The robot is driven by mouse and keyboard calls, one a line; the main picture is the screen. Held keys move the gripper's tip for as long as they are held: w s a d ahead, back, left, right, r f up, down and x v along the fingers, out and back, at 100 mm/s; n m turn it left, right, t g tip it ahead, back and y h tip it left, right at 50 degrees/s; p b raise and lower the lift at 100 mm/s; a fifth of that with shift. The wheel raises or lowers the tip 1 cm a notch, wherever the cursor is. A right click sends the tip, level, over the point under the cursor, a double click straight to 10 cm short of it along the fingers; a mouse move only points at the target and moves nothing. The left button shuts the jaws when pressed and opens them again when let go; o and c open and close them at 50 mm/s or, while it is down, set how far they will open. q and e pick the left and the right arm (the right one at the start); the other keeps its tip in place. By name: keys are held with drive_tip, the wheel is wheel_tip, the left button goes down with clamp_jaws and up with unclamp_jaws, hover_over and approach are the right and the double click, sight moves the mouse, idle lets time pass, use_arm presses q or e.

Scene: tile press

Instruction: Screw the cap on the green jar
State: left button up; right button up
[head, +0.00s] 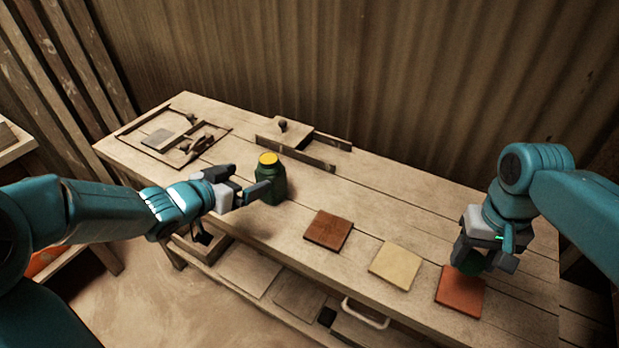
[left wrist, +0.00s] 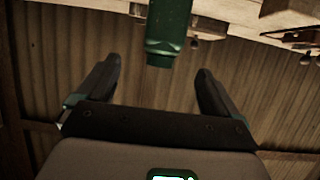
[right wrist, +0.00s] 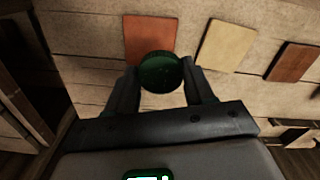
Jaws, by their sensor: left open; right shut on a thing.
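The green jar (head: 271,188) stands upright on the bench, with a yellow top surface showing at its open mouth. My left gripper (head: 246,187) is open beside the jar, its fingers pointing at it. In the left wrist view the jar (left wrist: 169,30) lies beyond and between the spread fingertips (left wrist: 160,85), apparently not gripped. My right gripper (head: 485,262) is shut on a round dark green cap (right wrist: 161,72), held above the orange-red tile at the right. In the head view the cap (head: 470,262) is partly hidden by the fingers.
An orange-red tile (head: 461,291), a cream tile (head: 396,265) and a brown tile (head: 328,230) lie in a row on the bench. A wooden block with a knob (head: 284,133) stands behind the jar. A wooden frame (head: 171,136) lies at the left end.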

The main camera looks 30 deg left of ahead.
sight(263, 172)
use_arm(q)
drive_tip(key=shift+a+f, duration=0.1)
use_arm(e)
drive_tip(key=shift+s+a, duration=0.15)
use_arm(q)
drive_tip(key=b+x, duration=0.1)
drive_tip(key=x, duration=0.5)
drive_tip(key=shift+w+f, duration=0.1)
use_arm(e)
drive_tip(key=shift+f, duration=0.65)
use_arm(q)
drive_tip(key=shift+w, duration=0.2)
drive_tip(key=shift+w, duration=0.1)
drive_tip(key=x, duration=0.5)
drive_tip(key=shift+f+b, duration=0.1)
drive_tip(key=shift+b, duration=0.2)
use_arm(e)
drive_tip(key=shift+f, duration=0.2)
drive_tip(key=shift+r, duration=0.1)
